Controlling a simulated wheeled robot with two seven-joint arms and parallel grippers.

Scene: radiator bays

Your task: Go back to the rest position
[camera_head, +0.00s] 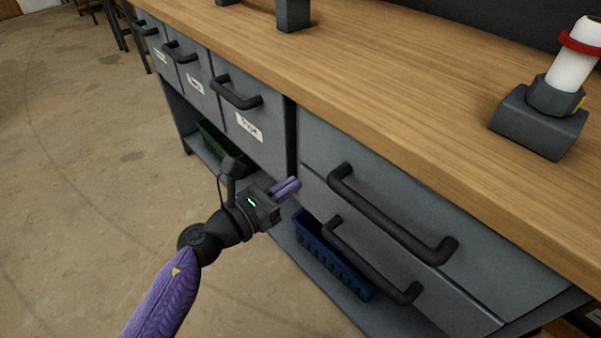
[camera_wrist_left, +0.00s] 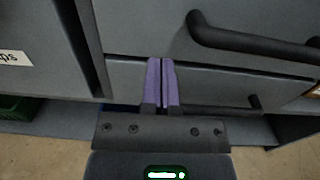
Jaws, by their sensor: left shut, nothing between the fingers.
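My left gripper (camera_head: 287,187) has purple fingers and is in front of the grey workbench drawers. Its fingers are shut with nothing between them; they also show side by side in the left wrist view (camera_wrist_left: 161,82). In the head view it is left of the two wide drawers, near the upper drawer handle (camera_head: 390,212) but apart from it. In the wrist view the fingers overlap the lower drawer front (camera_wrist_left: 220,82), and I cannot tell how close they are to it. My right gripper is not in view.
The wooden worktop (camera_head: 400,125) runs above the drawers. A lower black handle (camera_head: 370,262) projects outward. A blue basket (camera_head: 330,262) and a green basket (camera_head: 212,145) sit on the low shelf. A white cylinder in a dark holder (camera_head: 540,118) stands on the worktop. The floor (camera_head: 80,180) at left is clear.

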